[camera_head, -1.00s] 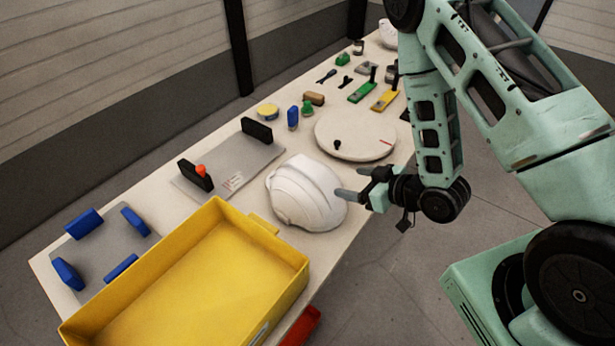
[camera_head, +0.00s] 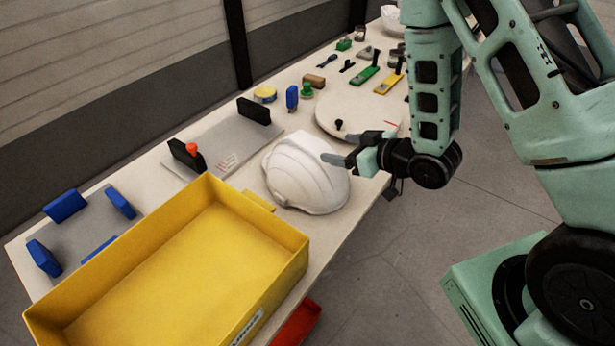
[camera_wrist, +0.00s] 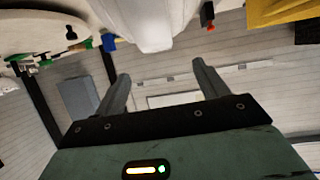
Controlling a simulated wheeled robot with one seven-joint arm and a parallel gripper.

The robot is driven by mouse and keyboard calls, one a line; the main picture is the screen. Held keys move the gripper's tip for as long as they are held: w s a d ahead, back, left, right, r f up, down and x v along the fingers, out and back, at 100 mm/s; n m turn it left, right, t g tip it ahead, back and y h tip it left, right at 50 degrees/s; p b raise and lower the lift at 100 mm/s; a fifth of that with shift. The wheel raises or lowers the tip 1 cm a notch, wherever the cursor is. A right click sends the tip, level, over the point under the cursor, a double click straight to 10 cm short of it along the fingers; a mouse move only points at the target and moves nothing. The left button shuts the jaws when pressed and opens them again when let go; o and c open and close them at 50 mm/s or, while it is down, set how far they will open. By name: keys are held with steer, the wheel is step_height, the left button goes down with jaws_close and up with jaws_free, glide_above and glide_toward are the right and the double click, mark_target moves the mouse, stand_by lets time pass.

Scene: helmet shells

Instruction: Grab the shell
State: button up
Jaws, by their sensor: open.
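The white helmet shell (camera_head: 303,176) sits dome up on the table, between the yellow bin and the round disc. It also shows at the top of the wrist view (camera_wrist: 150,22), partly cut off by the frame edge. My gripper (camera_head: 335,158) is at the shell's right side, level with its upper part. Its two fingers point left toward the shell. In the wrist view the open fingers (camera_wrist: 163,85) stand apart with nothing between them, and the shell lies above their tips. In the head view one fingertip overlaps the shell's edge; I cannot tell whether it touches.
A yellow bin (camera_head: 285,270) stands at the table's front. A round pale disc (camera_head: 345,105) lies behind the shell. A grey plate (camera_head: 225,148) with black blocks and another plate (camera_head: 85,240) with blue blocks lie left. Small tools fill the far end. A red bin (camera_head: 300,325) is below the table edge.

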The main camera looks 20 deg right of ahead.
mark_target(311, 142)
steer(key=shift+f+b+x, duration=0.25)
steer(key=shift+b+x, duration=1.25)
steer(key=shift+b, duration=1.25)
steer(key=shift+w+a+p, duration=0.4)
steer(key=shift+w+a, duration=0.05)
steer(key=shift+w, duration=0.2)
steer(key=shift+p+x, duration=1.05)
steer(key=shift+x, duration=1.95)
steer(key=shift+d, duration=0.2)
steer(key=c, duration=1.5)
jaws_close()
steer(key=shift+r, duration=0.15)
